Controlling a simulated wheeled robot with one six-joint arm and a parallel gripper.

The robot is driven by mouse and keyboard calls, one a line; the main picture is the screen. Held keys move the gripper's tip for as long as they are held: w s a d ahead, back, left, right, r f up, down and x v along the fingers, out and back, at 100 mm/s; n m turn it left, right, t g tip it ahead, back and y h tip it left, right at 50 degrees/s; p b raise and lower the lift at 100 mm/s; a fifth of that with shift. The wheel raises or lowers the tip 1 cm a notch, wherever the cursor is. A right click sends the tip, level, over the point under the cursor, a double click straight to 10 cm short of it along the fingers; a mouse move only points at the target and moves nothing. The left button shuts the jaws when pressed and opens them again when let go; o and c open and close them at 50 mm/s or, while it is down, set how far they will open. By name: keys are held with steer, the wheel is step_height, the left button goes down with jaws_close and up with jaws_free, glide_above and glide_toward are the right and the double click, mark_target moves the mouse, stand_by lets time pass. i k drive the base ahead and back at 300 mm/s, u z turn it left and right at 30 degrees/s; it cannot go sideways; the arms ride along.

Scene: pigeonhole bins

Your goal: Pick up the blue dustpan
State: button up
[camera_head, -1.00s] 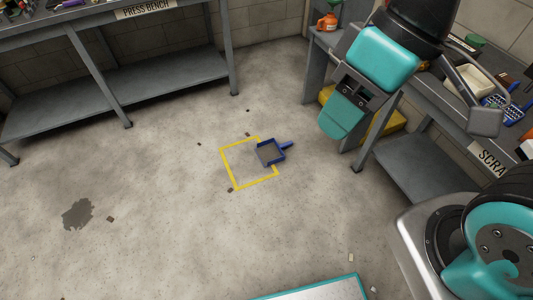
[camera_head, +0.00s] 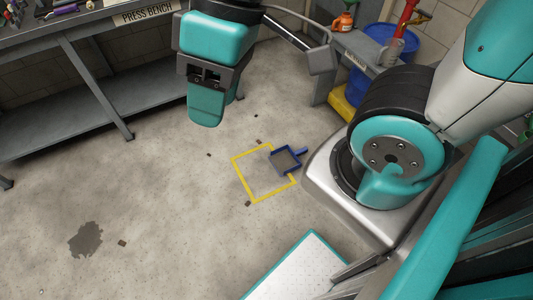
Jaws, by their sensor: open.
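The blue dustpan (camera_head: 287,160) lies on the concrete floor. It has a dark grey pan with a blue rim and a short blue handle pointing to the upper right. It sits across the right corner of a yellow square outline (camera_head: 240,178) marked on the floor. My gripper (camera_head: 206,112), teal and dark grey, hangs in the air to the upper left of the dustpan in the picture, well apart from it. It is open, and I see nothing held in it. The dustpan is not covered by my arm.
The press bench (camera_head: 85,30) with tools on top stands at the upper left. Another bench with an orange bottle (camera_head: 343,22), a blue bin (camera_head: 392,55) and a yellow thing (camera_head: 342,106) below it is at the upper right. A dark stain (camera_head: 86,239) marks the floor, which is mostly clear.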

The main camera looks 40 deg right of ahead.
mark_target(285, 161)
steer(key=i, duration=0.75)
steer(key=z, duration=0.8)
steer(key=i, duration=0.65)
steer(key=z, duration=1.05)
steer(key=i, duration=0.25)
steer(key=z, duration=0.15)
